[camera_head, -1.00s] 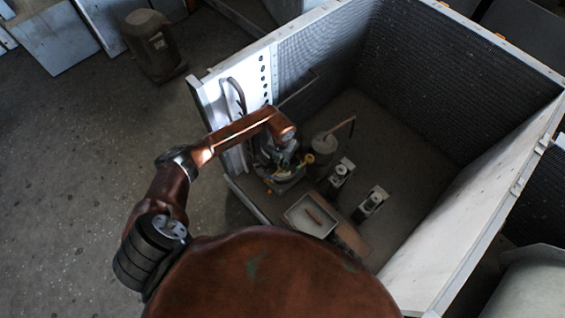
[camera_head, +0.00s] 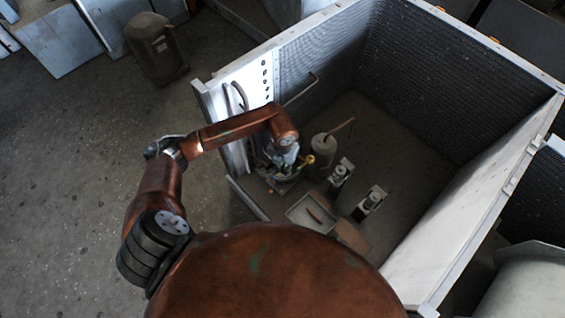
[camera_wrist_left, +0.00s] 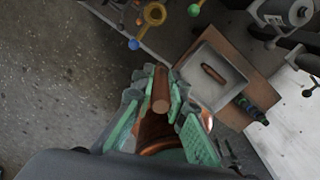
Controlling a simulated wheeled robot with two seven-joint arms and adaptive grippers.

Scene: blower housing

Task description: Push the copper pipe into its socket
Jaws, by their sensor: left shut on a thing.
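My left gripper (camera_wrist_left: 155,108) is shut on a copper pipe (camera_wrist_left: 160,92), whose round end shows between the green-padded fingers in the left wrist view. In the head view my left gripper (camera_head: 280,165) is inside the open housing near its left wall, partly hidden by my copper-coloured arm. A second short copper piece (camera_wrist_left: 213,75) lies in a pale tray (camera_wrist_left: 196,57), apart from the gripper. The tray also shows in the head view (camera_head: 293,216). I cannot make out the socket for the held pipe. My right gripper is not in view.
A grey cylinder (camera_head: 321,148) with a thin copper tube and two small valve-like units (camera_head: 340,172) (camera_head: 370,202) stand right of the gripper. A yellow ring fitting (camera_wrist_left: 155,13) is close ahead. Mesh walls (camera_head: 430,60) enclose the housing; its right floor is clear.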

